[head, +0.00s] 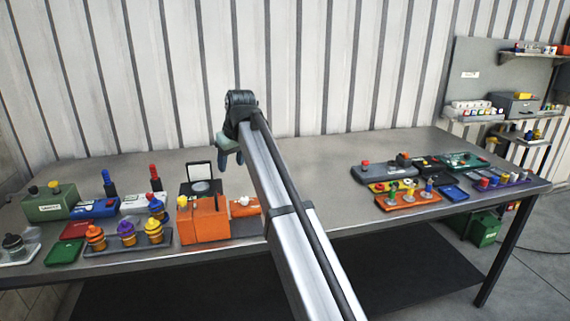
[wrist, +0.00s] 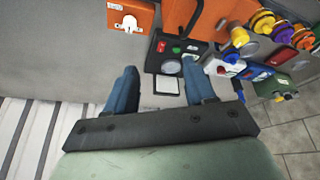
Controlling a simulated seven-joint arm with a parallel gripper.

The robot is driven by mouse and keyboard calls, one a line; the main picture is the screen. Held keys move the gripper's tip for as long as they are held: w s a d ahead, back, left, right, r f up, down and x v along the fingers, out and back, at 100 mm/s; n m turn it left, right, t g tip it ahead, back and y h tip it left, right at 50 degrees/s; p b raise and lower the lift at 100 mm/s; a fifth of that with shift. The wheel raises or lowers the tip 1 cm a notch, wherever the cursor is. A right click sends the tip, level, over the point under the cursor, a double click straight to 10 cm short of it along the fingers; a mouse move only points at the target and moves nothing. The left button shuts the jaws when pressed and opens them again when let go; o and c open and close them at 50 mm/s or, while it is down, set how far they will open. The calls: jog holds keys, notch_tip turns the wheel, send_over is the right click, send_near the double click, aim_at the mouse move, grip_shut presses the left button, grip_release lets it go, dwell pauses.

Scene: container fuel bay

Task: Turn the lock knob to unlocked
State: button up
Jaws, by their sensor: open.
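An orange panel with a white knob (head: 243,204), which looks like the lock knob, sits on the bench right of a larger orange box. In the wrist view the white knob (wrist: 128,24) is at the top, left of centre; its label is too small to read. My gripper (head: 228,160) is above the bench, behind and above the orange panel, apart from it. In the wrist view my gripper's two blue fingers (wrist: 160,70) are spread with nothing held between them. The knob lies beyond the fingertips, towards the upper left.
A dark box with a round disc and raised white-faced lid (head: 199,170) stands beside the large orange box (head: 204,221). A tray of capped orange and purple pieces (head: 126,240) is left of it. More devices (head: 408,195) fill the right end; the bench middle is clear.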

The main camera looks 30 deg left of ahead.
jog(key=w+d+f+m+t, duration=0.1)
jog(key=w+d+f+m, duration=0.1)
jog(key=w+d, duration=0.3)
jog(key=w+d+f+m+t, duration=0.1)
jog(key=w+d+f+m, duration=0.1)
jog(key=w+d, duration=0.3)
jog(key=shift+w+m+h, duration=0.4)
jog(key=shift+w, duration=1.4)
jog(key=shift+d, duration=0.1)
